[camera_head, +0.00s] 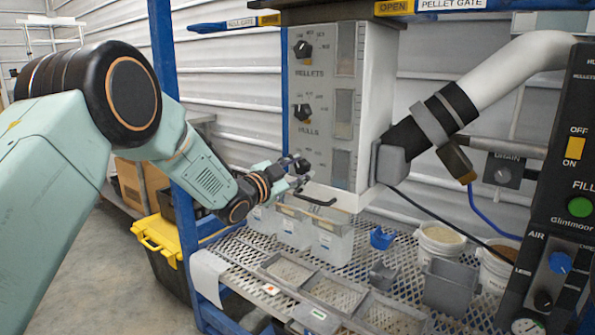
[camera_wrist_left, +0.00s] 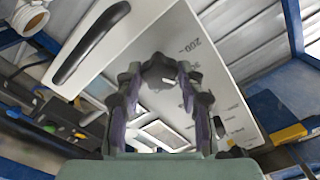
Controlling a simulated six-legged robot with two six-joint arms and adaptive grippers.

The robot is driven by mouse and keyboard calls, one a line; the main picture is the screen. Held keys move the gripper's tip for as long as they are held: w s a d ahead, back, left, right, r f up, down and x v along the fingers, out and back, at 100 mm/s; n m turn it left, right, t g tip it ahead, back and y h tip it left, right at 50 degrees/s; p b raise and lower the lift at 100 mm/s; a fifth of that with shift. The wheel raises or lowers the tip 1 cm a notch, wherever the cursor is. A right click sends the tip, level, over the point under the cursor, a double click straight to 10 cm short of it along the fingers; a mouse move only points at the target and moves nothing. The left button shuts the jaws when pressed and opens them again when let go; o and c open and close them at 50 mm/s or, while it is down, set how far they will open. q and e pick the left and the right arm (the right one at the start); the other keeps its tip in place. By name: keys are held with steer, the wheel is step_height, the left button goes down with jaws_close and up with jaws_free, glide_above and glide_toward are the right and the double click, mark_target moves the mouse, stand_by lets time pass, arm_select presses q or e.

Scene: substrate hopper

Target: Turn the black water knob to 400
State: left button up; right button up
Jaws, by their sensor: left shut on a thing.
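My left gripper (camera_head: 297,172) is at the lower left of the grey hopper panel (camera_head: 318,75), below the hulls knob (camera_head: 302,112). In the left wrist view its two fingers (camera_wrist_left: 160,82) are closed around a dark knob (camera_wrist_left: 158,75) on the panel face. I take this as the water knob; the fingers hide most of it and its pointer in both views. A "200" mark (camera_wrist_left: 190,46) shows beside the knob. The pellets knob (camera_head: 303,49) is at the top of the panel. My right gripper is not in view.
A black drawer handle (camera_head: 314,200) lies just below my left gripper. Clear bins (camera_head: 330,243), grey trays (camera_head: 335,293) and white buckets (camera_head: 440,243) stand on the mesh shelf. A blue post (camera_head: 170,100) rises beside my left arm. A white pipe (camera_head: 520,62) is to the right.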

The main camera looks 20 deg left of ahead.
arm_select(q)
steer(key=m+b, duration=0.1)
steer(key=m, duration=0.4)
steer(key=shift+m, duration=0.4)
stand_by(0.4)
steer(key=o, duration=1.2)
steer(key=v, duration=1.2)
